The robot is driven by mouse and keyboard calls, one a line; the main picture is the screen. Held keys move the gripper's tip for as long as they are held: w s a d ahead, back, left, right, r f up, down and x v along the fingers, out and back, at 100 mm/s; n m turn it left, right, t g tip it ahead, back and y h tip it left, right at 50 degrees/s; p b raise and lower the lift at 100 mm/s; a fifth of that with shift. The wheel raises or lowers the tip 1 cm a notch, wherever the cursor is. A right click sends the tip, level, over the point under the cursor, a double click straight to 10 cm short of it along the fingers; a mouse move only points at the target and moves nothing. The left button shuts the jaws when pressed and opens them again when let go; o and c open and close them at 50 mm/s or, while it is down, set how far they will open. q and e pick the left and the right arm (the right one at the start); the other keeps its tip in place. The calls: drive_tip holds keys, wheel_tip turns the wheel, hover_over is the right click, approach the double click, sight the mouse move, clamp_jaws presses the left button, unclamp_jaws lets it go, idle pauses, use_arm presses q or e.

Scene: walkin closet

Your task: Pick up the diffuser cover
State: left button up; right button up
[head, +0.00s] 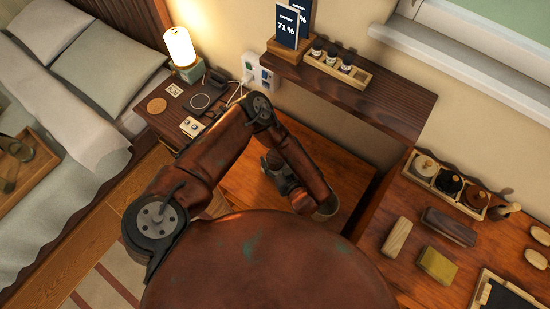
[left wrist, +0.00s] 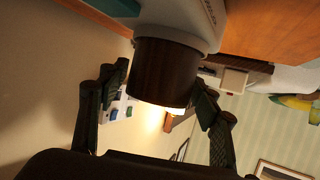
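A dark brown cylinder (left wrist: 165,72), which looks like the diffuser cover, shows in the left wrist view against a white base (left wrist: 180,22). Its lower rim in that view glows warm. My left gripper (left wrist: 160,85) has its fingers apart, one on each side of the cylinder. A small gap seems to show at the left finger; whether the right finger touches, I cannot tell. In the head view my left gripper (head: 277,165) is low over the wooden surface beneath the shelf, and my arm hides the cover. My right gripper is not in view.
A lit lamp (head: 180,47) stands on the bedside surface beside the bed. A dark wooden shelf (head: 355,92) with a small bottle rack (head: 338,67) juts out above right. A counter at the right holds a jar tray (head: 446,185) and several blocks. Wall sockets (head: 258,72) sit behind.

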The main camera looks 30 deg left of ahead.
use_arm(q)
drive_tip(key=c, duration=0.9)
drive_tip(key=shift+o, duration=0.2)
drive_tip(key=shift+r, duration=0.1)
